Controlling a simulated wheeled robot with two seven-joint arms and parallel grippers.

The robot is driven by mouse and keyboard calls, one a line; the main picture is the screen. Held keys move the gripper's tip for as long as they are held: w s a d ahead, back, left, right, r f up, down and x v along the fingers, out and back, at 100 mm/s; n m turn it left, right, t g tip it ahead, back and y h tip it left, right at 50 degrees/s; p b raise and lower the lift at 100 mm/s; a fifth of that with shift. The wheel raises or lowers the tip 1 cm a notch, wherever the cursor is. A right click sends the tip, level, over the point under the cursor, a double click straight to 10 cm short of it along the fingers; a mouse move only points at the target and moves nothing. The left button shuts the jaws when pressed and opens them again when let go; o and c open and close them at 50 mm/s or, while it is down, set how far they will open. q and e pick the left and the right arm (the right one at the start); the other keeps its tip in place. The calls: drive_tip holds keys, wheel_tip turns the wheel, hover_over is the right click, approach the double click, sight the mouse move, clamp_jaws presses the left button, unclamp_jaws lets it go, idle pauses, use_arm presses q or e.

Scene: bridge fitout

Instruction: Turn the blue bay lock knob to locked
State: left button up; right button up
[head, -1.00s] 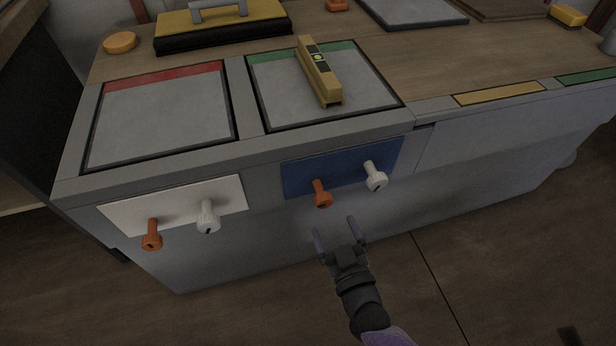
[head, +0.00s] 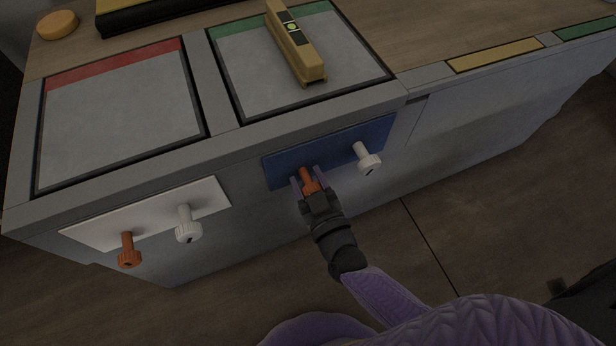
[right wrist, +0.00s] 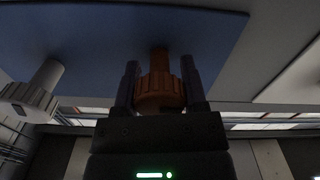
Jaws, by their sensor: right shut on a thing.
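The blue panel (head: 335,147) on the front of the bench carries an orange knob (head: 308,181) on its left and a white knob (head: 368,160) on its right. My right gripper (head: 311,184) is shut on the orange knob, one finger on each side. In the right wrist view the orange ridged knob (right wrist: 160,88) sits between the two dark fingers, with the blue panel (right wrist: 110,35) behind it. The white knob (right wrist: 32,97) is free at the left there. The orange knob's pointer mark cannot be made out. My left gripper is not in view.
A white panel (head: 150,213) to the left carries another orange knob (head: 129,250) and white knob (head: 187,225). A yellow level (head: 293,42) lies on the green-edged bay (head: 235,90). The red-edged bay (head: 120,115) is empty. The floor in front is clear.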

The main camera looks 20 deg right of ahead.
clamp_jaws()
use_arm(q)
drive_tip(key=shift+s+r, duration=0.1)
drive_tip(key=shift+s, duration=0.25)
